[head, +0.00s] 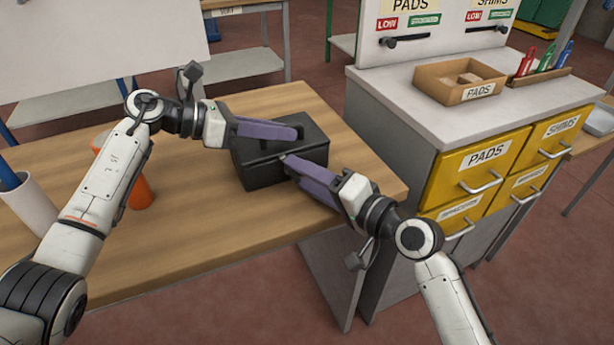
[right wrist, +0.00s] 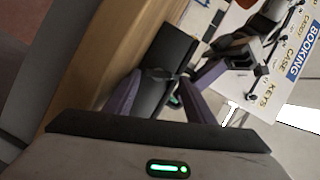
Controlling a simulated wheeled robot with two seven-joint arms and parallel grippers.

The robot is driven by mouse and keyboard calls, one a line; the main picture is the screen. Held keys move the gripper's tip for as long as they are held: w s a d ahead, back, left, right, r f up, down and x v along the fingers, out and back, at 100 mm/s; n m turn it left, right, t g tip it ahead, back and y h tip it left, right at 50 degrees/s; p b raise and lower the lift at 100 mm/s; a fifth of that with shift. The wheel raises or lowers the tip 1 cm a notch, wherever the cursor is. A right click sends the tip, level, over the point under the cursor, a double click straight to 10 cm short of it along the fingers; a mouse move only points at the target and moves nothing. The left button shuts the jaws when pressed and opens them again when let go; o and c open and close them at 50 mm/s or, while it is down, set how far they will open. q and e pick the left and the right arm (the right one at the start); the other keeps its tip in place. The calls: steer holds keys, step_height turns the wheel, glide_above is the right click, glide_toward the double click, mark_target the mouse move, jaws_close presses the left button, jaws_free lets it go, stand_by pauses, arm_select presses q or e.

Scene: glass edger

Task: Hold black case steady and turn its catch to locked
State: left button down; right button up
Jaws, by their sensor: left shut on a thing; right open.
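The black case (head: 262,170) sits on the wooden table near its right end. My left gripper (head: 298,132) reaches over its top from the left and is shut on the case; the exact part gripped is hard to see. My right gripper (head: 286,158) is open, its purple fingertips at the case's near upper edge. In the right wrist view the case (right wrist: 150,100) lies between my spread fingers (right wrist: 160,85). A small dark part (right wrist: 158,74), perhaps the catch, shows between the fingertips. Which way the catch is turned cannot be told.
An orange object (head: 140,192) stands behind my left forearm, and a white cup (head: 30,200) is at the table's left. A grey cabinet with yellow drawers (head: 485,155) stands close on the right, bearing a cardboard pads box (head: 435,85). The table's front middle is clear.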

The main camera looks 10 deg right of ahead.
steer(key=shift+f, duration=0.15)
steer(key=n+h, duration=0.2)
steer(key=n, duration=0.1)
steer(key=r+n, duration=0.1)
steer(key=shift+a+n+g+h, duration=0.25)
steer(key=shift+n+g+h, duration=0.05)
steer(key=shift+h, duration=0.1)
steer(key=n+h, duration=0.1)
steer(key=n, duration=0.1)
steer(key=shift+s+a+r+n+h, duration=0.1)
steer(key=shift+s+a+n+h, duration=0.05)
steer(key=shift+a+n+h, duration=0.2)
steer(key=shift+s+a+n+h, duration=0.1)
steer(key=shift+a+n+h, duration=0.05)
steer(key=shift+n+h, duration=0.75)
steer(key=v, duration=1.2)
steer(key=shift+f, duration=0.3)
steer(key=shift+n, duration=0.25)
